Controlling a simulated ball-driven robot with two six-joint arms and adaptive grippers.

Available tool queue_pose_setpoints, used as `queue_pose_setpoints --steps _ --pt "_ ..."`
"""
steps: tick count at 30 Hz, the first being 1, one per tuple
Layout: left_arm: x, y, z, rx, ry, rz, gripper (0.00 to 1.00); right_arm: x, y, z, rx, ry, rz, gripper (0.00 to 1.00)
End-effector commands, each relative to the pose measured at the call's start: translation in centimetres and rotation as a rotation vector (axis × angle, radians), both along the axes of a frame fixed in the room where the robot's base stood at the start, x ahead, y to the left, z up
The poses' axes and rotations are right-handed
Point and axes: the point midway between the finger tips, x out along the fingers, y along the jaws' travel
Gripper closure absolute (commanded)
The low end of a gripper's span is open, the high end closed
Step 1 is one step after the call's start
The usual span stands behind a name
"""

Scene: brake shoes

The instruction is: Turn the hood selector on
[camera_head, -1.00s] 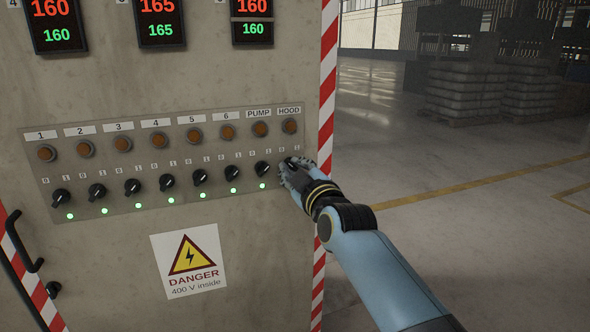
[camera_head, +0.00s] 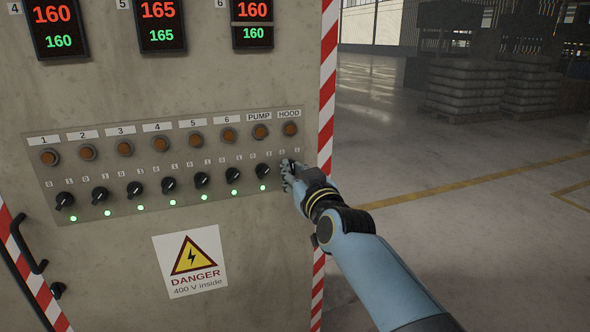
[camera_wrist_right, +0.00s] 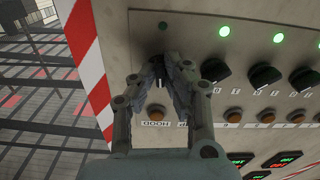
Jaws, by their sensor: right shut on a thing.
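The hood selector is at the right end of the knob row, mostly hidden by my right gripper (camera_head: 289,173) in the head view. In the right wrist view the right gripper (camera_wrist_right: 163,66) has its fingers closed around the dark selector knob (camera_wrist_right: 158,85), with a pale mark showing between them. The knob's exact angle is hard to tell. The HOOD label (camera_head: 289,113) and its orange-brown lamp (camera_head: 290,129) are above it. In the wrist view, the small indicator (camera_wrist_right: 163,25) on the selector's other side looks dark. My left gripper is not in view.
The pump selector (camera_head: 263,171) is close on the left, with a lit green indicator (camera_head: 263,187). Several more black selectors continue the row. A red-and-white striped edge (camera_head: 327,95) bounds the cabinet on the right. Open floor lies beyond it.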

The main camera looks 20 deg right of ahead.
Motion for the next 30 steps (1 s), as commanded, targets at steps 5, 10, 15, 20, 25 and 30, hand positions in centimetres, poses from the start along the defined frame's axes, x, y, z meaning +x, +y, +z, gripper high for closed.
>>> queue_pose_setpoints --steps 5,10,15,20,25,30 --pt "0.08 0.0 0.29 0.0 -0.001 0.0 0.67 -0.02 0.01 -0.03 0.166 0.008 0.0 1.0" --pt "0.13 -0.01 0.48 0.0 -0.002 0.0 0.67 -0.02 0.02 -0.04 0.327 0.013 0.0 1.0" --pt "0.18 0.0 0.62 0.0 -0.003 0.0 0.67 -0.02 0.01 -0.05 0.487 0.019 0.0 1.0" --pt "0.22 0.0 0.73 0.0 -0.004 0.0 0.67 -0.02 0.01 -0.06 0.623 0.024 0.0 1.0" --pt "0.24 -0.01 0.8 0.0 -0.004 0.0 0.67 -0.02 0.02 -0.08 0.741 0.028 0.0 1.0" --pt "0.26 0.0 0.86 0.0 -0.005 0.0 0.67 -0.02 0.02 -0.1 0.826 0.031 0.0 1.0"
